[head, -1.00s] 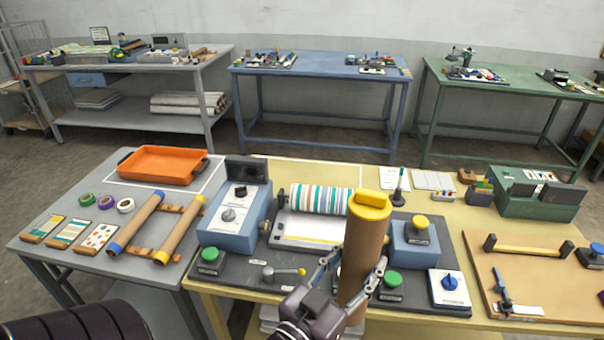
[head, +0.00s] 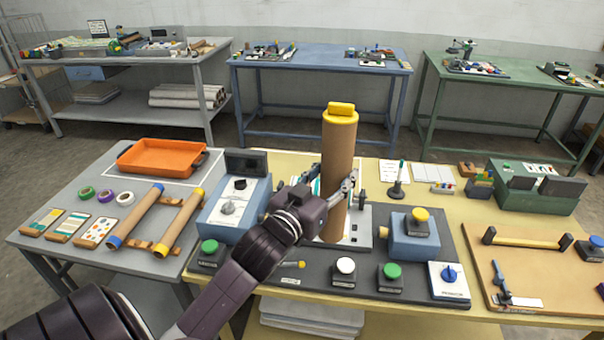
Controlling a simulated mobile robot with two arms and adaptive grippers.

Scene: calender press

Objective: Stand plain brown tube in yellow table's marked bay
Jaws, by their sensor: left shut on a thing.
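The plain brown tube (head: 338,155) has a yellow cap on top and stands nearly upright. My left gripper (head: 337,192) is shut around its lower half. In the picture the tube overlaps the press (head: 358,225) in the middle of the yellow table (head: 455,225) and hides much of its striped roller. Whether the tube's lower end touches anything is unclear. A pale outlined area (head: 290,166) lies at the back of the yellow table, behind the press, partly hidden by the tube. My right gripper is out of view.
A blue control box (head: 232,208) stands left of the outlined area's front. A pen stand (head: 398,185) is to its right. The grey table (head: 75,190) at left holds an orange tray (head: 162,157) and two tubes on wooden rests. Buttons line the press's front.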

